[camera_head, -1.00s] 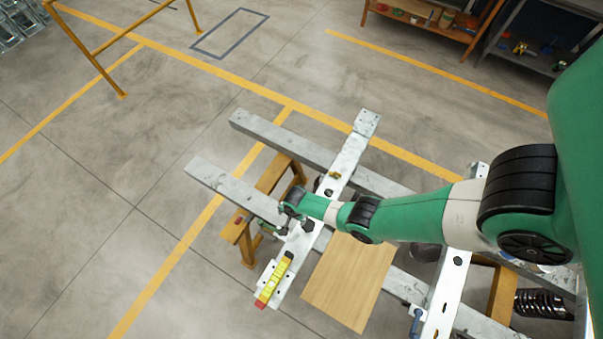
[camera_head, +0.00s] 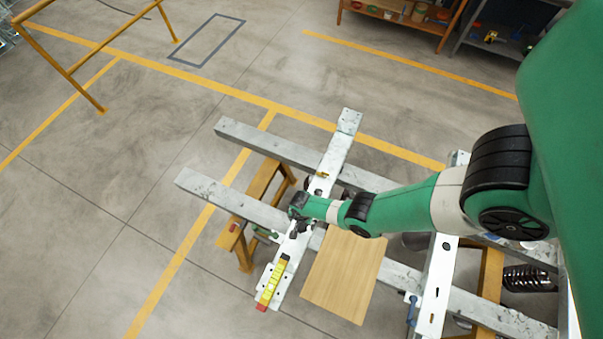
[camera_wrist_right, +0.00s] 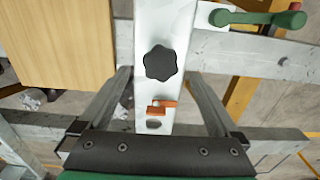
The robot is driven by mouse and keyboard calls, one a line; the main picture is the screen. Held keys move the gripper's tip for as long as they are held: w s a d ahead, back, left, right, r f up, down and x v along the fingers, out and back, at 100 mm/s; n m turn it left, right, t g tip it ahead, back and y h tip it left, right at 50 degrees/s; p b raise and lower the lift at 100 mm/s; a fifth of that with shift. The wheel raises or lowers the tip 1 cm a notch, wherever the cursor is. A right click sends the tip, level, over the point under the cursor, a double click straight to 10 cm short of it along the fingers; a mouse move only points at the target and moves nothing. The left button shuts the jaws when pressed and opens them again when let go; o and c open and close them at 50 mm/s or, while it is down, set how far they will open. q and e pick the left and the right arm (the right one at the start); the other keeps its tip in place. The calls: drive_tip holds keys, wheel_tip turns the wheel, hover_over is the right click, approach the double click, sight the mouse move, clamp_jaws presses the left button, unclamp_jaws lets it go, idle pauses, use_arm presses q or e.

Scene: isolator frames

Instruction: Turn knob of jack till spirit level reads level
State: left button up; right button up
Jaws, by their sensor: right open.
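A black star-shaped knob (camera_wrist_right: 160,63) sits on a white crossbeam (camera_wrist_right: 154,22) in the right wrist view. My right gripper (camera_wrist_right: 160,76) is open, with one finger on each side of the crossbeam and the knob between or just beyond the fingertips. I cannot tell its height above the knob. In the head view my right gripper (camera_head: 301,222) is over the crossbeam and its wrist hides part of that area. A yellow spirit level (camera_head: 272,283) with a red end lies on the near end of the crossbeam; its bubble is too small to read. My left gripper is not in view.
A wooden board (camera_head: 343,277) lies right of the crossbeam. Grey beams (camera_head: 232,205) run beneath it on a wooden trestle (camera_head: 237,236). A green-handled clamp (camera_wrist_right: 256,18) and a small orange piece (camera_wrist_right: 164,104) are near the knob. Open floor lies left.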

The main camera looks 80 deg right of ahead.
sight(301, 226)
wheel_tip(301, 226, down, 4)
drive_tip(key=shift+b, duration=1)
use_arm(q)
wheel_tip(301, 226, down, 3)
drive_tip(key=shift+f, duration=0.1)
use_arm(e)
drive_tip(key=c, duration=1.4)
drive_tip(key=shift+o, duration=0.2)
drive_tip(key=shift+n, duration=0.4)
